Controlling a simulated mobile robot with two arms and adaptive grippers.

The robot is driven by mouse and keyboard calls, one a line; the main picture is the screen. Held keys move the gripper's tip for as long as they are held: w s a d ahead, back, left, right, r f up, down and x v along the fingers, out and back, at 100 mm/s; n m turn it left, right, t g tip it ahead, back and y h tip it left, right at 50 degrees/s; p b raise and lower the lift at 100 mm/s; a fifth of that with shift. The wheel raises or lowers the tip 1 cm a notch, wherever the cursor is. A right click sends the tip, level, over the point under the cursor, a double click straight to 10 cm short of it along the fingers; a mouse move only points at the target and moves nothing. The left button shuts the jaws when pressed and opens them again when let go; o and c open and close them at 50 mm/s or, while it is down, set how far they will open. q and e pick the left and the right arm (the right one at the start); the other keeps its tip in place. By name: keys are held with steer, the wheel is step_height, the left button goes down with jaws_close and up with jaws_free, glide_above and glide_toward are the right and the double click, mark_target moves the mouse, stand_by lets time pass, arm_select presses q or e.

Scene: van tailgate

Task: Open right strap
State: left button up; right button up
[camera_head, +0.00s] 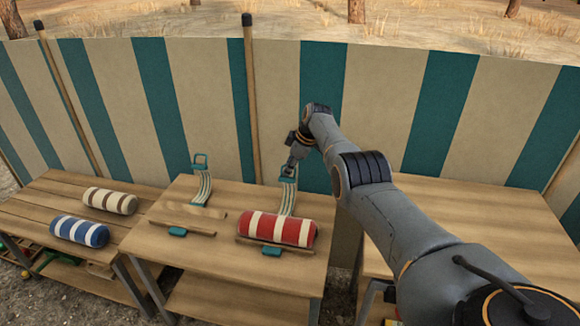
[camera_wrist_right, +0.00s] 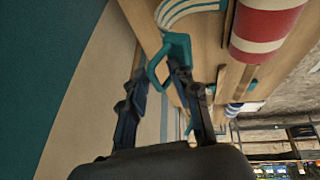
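The right strap (camera_head: 287,198) is striped white and teal and stands up behind the red and white roll (camera_head: 277,229) on the middle table. Its teal loop (camera_head: 288,173) is at the top end. My right gripper (camera_head: 293,164) is at that loop. In the right wrist view the loop (camera_wrist_right: 157,73) lies at the fingertips of the gripper (camera_wrist_right: 160,82), whose fingers are apart. One fingertip overlaps the loop; I cannot tell if it touches. A teal clasp (camera_head: 271,251) sits in front of the roll. My left gripper is not in view.
A second strap (camera_head: 202,188) with a teal loop stands to the left, behind an empty wooden cradle (camera_head: 183,221). A striped canvas wall (camera_head: 400,110) runs close behind the tables.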

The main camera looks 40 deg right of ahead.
steer(key=shift+w+a, duration=0.1)
steer(key=shift+a, duration=0.15)
steer(key=shift+d+r, duration=0.15)
steer(key=shift+r, duration=0.35)
steer(key=v, duration=1.1)
steer(key=shift+s, duration=0.25)
steer(key=shift+d, duration=0.15)
